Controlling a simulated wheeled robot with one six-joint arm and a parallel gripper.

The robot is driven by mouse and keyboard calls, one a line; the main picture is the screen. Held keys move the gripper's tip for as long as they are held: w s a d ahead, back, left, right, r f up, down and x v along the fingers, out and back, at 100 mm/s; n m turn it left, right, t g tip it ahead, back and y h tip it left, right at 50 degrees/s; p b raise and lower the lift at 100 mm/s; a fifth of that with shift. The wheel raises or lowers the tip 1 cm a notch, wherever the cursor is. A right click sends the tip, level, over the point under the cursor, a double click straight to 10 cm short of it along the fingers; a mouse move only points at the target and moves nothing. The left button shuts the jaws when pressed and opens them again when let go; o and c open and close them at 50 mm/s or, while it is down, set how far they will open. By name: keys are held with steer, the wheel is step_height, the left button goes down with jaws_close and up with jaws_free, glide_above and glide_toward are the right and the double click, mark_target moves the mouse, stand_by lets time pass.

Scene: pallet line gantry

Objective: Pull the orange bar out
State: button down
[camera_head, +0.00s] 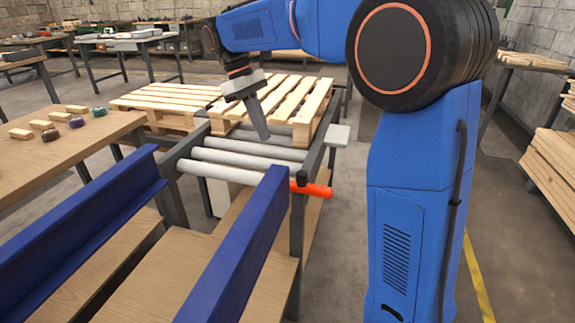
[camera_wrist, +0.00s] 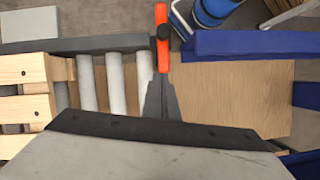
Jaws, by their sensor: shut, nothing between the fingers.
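The orange bar (camera_head: 318,190) sticks out sideways from the side rail of the roller conveyor, with a black knob (camera_head: 300,178) at its inner end. In the wrist view the orange bar (camera_wrist: 161,55) runs up from just beyond my fingertips, crossing the dark rail. My gripper (camera_head: 264,137) is shut and empty, pointing down above the rollers by the pallet. It also shows in the wrist view (camera_wrist: 160,80), its tips overlapping the bar's near end in the picture. In the head view the gripper stands apart from the bar.
A wooden pallet (camera_head: 272,100) sits on the conveyor behind the grey rollers (camera_head: 235,158). Two blue beams (camera_head: 240,250) flank the front. A wooden table (camera_head: 60,150) with small blocks and coloured items stands left. Open floor (camera_head: 500,220) lies on the right.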

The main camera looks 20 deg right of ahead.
steer(key=x, duration=0.9)
steer(key=shift+s+d+f, duration=0.1)
steer(key=shift+f, duration=0.2)
steer(key=shift+s+d+f, duration=0.2)
steer(key=shift+s+d, duration=0.8)
steer(key=shift+s, duration=0.1)
steer(key=shift+s+d, duration=0.4)
glide_above(318, 187)
steer(key=w+a, duration=0.1)
steer(key=shift+w+a, duration=0.2)
